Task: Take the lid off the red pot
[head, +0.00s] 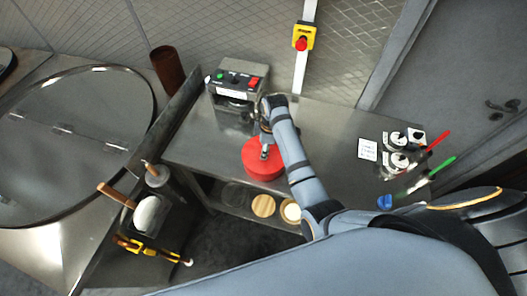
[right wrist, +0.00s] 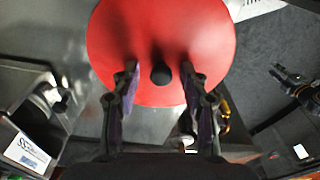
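The red pot (head: 263,160) stands on the steel counter, at its front edge, with its round red top facing up. In the right wrist view the round red lid (right wrist: 120,30) fills the upper middle, with a small black knob (right wrist: 161,74) on it. My right gripper (right wrist: 160,67) is open, with one finger on each side of the knob and a visible gap to both. In the head view my right arm reaches over the pot and my right gripper (head: 265,150) partly hides the lid. My left gripper is not seen in the head view.
A steel machine (head: 235,100) with coloured buttons stands behind and left of the pot. Wooden-topped jars (head: 263,206) sit on the shelf below. Small dishes (head: 397,160) and red- and green-handled tools (head: 440,166) lie to the right. A large round cover (head: 75,140) is at left.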

